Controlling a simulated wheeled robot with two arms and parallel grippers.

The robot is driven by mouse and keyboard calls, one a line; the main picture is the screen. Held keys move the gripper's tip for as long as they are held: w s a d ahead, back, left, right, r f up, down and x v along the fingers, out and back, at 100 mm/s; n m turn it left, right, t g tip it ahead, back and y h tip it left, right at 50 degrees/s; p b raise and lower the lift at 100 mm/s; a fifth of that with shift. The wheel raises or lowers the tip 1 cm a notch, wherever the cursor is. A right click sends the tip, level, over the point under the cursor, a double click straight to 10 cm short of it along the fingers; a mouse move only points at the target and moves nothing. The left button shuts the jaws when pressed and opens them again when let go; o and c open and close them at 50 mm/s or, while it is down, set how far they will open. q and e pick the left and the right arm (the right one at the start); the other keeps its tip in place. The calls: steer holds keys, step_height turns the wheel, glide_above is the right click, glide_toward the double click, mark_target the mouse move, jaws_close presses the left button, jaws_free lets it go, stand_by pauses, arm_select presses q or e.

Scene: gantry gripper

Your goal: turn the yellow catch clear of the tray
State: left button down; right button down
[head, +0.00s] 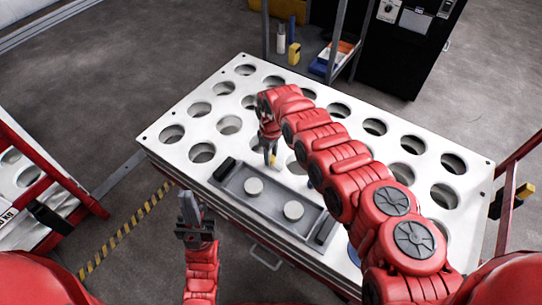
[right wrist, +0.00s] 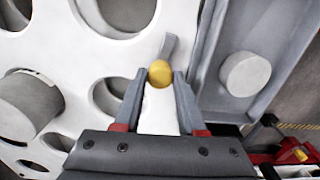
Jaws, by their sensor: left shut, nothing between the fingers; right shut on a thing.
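The yellow catch (right wrist: 160,74) shows in the right wrist view as a round yellow knob with a grey lever pointing up the picture. My right gripper (right wrist: 160,80) is shut on it, one finger on each side. In the head view the right gripper (head: 270,145) is by the tray's far side, and only a bit of yellow shows under it. The grey tray (head: 273,199) holds two pale round pieces. The lever lies close to the tray's wall (right wrist: 207,65); I cannot tell whether they touch. My left gripper (head: 189,205) is shut and empty, left of the tray.
The tray sits on a white table (head: 222,105) with many round holes. Black blocks (head: 224,169) stand at the tray's ends. A grey cylinder (right wrist: 30,100) stands left of the right gripper in the wrist view. A shelf cart (head: 330,62) is behind the table.

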steer(key=shift+n, duration=0.9)
steer(key=c, duration=0.5)
jaws_free()
steer(key=shift+r, duration=0.1)
steer(key=shift+r, duration=0.4)
step_height(320, 180, up, 16)
steer(key=p, duration=0.4)
steer(key=shift+r, duration=0.25)
